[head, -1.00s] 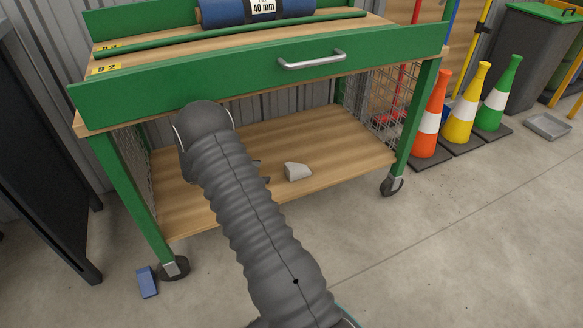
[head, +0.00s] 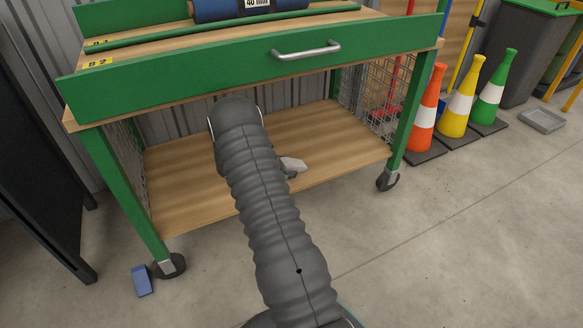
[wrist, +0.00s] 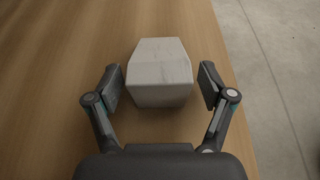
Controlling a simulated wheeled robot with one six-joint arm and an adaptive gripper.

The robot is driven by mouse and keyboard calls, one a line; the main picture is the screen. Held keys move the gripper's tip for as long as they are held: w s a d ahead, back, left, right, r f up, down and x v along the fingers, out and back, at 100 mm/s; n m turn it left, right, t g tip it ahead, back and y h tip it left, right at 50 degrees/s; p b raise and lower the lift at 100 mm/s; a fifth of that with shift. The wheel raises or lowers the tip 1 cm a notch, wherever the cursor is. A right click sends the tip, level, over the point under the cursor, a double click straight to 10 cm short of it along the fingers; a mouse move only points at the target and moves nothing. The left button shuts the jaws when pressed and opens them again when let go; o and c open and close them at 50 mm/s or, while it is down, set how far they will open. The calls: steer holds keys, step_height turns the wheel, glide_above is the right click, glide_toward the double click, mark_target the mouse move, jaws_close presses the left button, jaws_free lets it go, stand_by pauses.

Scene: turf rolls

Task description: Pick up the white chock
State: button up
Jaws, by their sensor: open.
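The white chock (wrist: 159,72) lies on the wooden lower shelf (wrist: 50,60) of the green cart. In the wrist view it sits ahead of my gripper (wrist: 161,88), its near end between the two fingertips. The fingers are open, one on each side, with a narrow gap to the chock on both sides. In the head view the chock (head: 293,165) shows only in part, beside my arm, which hides the rest of it and the gripper's body.
The cart's green front panel (head: 250,62) with a metal handle and the top shelf are above the lower shelf. A blue block (head: 142,281) lies on the floor by the front left caster (head: 169,266). Cones (head: 460,103) stand to the right. Floor in front is clear.

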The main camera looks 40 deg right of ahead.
steer(key=shift+x, duration=0.8)
steer(key=c, duration=1.4)
steer(key=shift+c, duration=0.2)
